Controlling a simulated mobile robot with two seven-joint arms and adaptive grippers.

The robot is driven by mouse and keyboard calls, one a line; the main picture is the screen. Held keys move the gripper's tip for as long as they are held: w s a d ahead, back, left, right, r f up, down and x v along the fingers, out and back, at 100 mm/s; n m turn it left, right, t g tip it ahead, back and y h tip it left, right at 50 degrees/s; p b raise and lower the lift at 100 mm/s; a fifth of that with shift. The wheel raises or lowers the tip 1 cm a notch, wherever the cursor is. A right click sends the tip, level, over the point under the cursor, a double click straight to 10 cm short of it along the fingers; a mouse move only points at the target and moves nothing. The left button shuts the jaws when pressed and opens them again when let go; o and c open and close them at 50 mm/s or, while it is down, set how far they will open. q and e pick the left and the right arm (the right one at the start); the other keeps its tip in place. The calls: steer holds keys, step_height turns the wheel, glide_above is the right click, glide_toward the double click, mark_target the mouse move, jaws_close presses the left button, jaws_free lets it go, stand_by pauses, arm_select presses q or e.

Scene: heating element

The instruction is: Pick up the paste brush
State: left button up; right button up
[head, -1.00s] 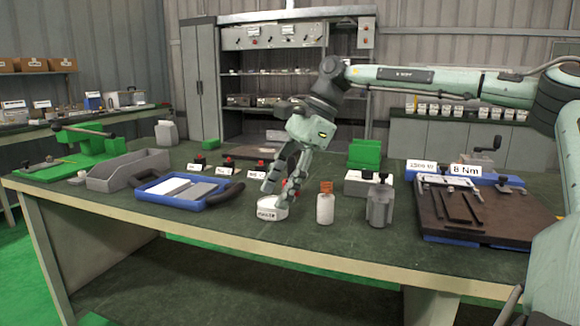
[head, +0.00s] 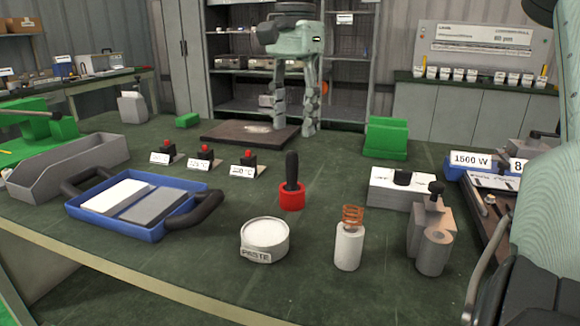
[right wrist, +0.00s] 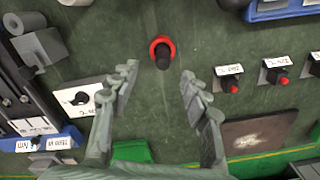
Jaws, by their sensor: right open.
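The paste brush (head: 291,172) appears to be the upright black handle in a round red base or holder; its bristles are not visible. It stands on the green bench behind the white paste tub (head: 265,240). The right wrist view shows the black handle (right wrist: 163,60) from above, inside the red ring. My right gripper (head: 294,128) is open and empty, pointing down above and beyond the brush in the head view. In the right wrist view the brush lies just past the open fingertips (right wrist: 160,74), touching neither.
A white bottle with a copper coil (head: 349,245) and a grey metal fixture (head: 430,240) stand to the right. A blue tray (head: 150,232) lies left. Several red-button labels (head: 205,158) stand behind. Bench around the brush is clear.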

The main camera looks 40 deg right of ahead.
mark_target(292, 151)
steer(key=shift+w+d+f, duration=0.1)
steer(key=shift+d, duration=0.05)
step_height(292, 151, down, 2)
steer(key=shift+f, duration=0.15)
steer(key=f, duration=0.5)
steer(key=shift+w, duration=0.2)
jaws_close()
